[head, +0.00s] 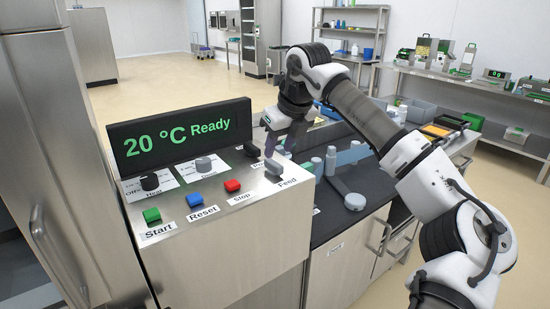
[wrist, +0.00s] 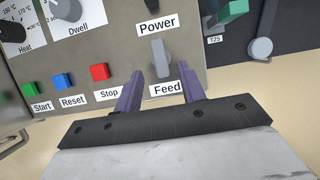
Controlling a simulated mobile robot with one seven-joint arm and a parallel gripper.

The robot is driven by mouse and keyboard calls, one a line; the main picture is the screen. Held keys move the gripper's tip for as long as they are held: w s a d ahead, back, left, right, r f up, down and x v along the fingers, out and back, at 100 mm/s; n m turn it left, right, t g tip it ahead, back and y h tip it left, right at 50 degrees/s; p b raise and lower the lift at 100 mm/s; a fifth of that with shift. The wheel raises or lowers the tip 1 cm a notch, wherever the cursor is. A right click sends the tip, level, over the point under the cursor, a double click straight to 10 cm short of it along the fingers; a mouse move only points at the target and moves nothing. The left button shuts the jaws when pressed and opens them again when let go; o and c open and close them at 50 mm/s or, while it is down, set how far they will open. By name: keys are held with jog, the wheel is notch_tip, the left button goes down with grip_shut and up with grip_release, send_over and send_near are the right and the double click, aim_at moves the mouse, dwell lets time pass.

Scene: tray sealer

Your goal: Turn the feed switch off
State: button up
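The feed switch is a grey lever on the sealer's sloped panel. It shows in the head view (head: 273,167) beside the Feed label and in the wrist view (wrist: 158,55) above that label. My gripper (head: 281,146) hangs over the right end of the panel, near the switch. In the wrist view its two purple fingers (wrist: 162,76) are spread apart with nothing held between them. The lever shows in line with the gap, just beyond the fingertips. I cannot tell whether the fingers touch the panel.
The black power switch (wrist: 152,4) is just beyond the feed switch. Red stop (head: 232,186), blue reset (head: 194,200) and green start (head: 152,215) buttons lie left. The display (head: 180,135) reads 20 °C Ready.

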aim_at(274, 162)
jog(key=x, duration=0.5)
grip_shut()
